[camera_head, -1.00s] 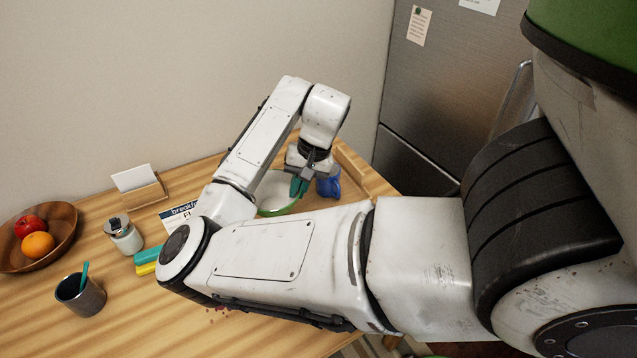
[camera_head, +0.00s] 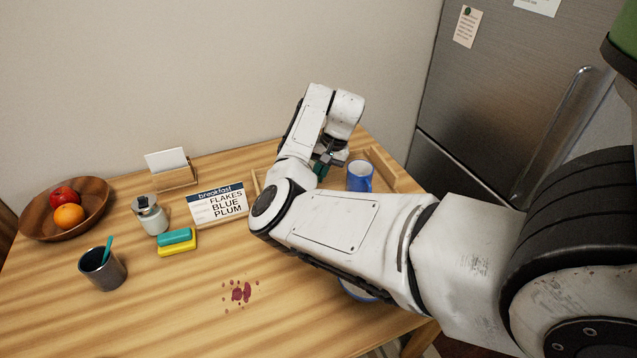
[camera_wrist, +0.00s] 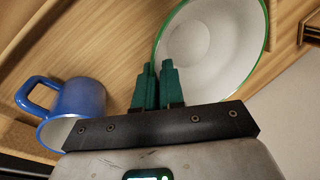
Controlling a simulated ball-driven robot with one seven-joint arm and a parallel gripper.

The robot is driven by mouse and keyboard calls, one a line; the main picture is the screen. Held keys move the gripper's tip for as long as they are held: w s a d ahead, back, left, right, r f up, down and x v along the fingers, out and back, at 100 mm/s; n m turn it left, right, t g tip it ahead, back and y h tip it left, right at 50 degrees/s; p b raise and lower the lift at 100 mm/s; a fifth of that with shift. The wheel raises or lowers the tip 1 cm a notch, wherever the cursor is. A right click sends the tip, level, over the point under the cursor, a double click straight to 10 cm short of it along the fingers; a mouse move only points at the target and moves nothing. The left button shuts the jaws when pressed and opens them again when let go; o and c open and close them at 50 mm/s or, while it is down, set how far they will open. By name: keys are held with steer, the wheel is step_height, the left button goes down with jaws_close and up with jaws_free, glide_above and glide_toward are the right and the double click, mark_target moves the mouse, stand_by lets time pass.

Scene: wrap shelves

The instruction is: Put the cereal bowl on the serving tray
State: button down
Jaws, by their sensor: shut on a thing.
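The cereal bowl (camera_wrist: 208,45) is white with a green rim. It shows in the wrist view and is hidden behind my arm in the head view. My gripper (camera_wrist: 157,70) is shut on the bowl's near edge; it also shows in the head view (camera_head: 325,163). The wooden serving tray (camera_head: 383,167) is at the table's far right corner, partly hidden by my arm. The bowl is over the tray area, beside a blue mug (camera_wrist: 82,103), which stands in the tray in the head view (camera_head: 360,176). I cannot tell whether the bowl touches the tray floor.
A breakfast card (camera_head: 218,204), a sponge pair (camera_head: 177,242), a lidded jar (camera_head: 150,214), a grey cup (camera_head: 102,269), a fruit bowl (camera_head: 88,226) and a card holder (camera_head: 174,177) stand left. A red stain (camera_head: 241,292) marks the front. A blue-rimmed dish (camera_head: 355,291) is mostly under my arm.

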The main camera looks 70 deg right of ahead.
steer(key=shift+w+d+f, duration=0.25)
steer(key=shift+d+f, duration=0.05)
steer(key=shift+f, duration=1.65)
steer(key=shift+f, duration=0.1)
steer(key=c, duration=1.2)
jaws_free()
steer(key=shift+c, duration=0.2)
steer(key=v, duration=1.2)
